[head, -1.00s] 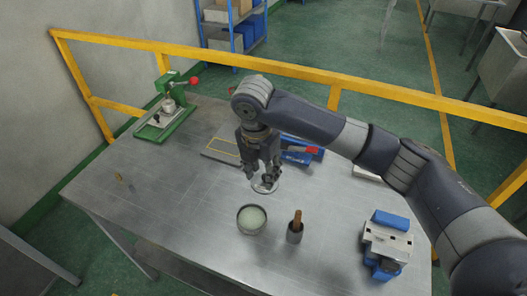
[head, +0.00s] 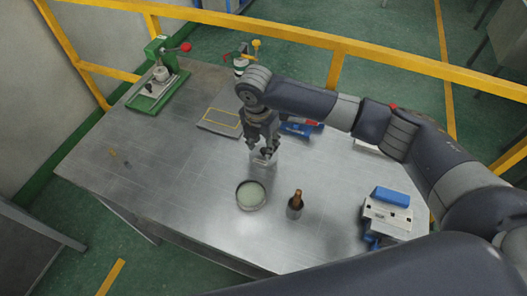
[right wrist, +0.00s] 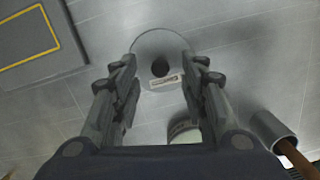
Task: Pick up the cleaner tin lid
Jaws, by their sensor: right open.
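The cleaner tin lid is a thin, pale round disc with a black knob and a small label. In the right wrist view the lid (right wrist: 150,45) lies between and just beyond my fingers. In the head view the lid (head: 262,161) is mostly hidden under my right gripper (head: 263,152). That gripper is open, pointing down at the lid, with a finger on either side of the knob in the wrist view (right wrist: 162,75). I cannot tell the exact height gap. The open round tin (head: 251,195) with pale green contents stands in front of it. My left gripper is out of view.
A blue and grey device (head: 388,213) is at the right, a green press (head: 157,80) at the back left, and a dark mat (head: 220,122) behind the gripper. The table's left is mostly clear.

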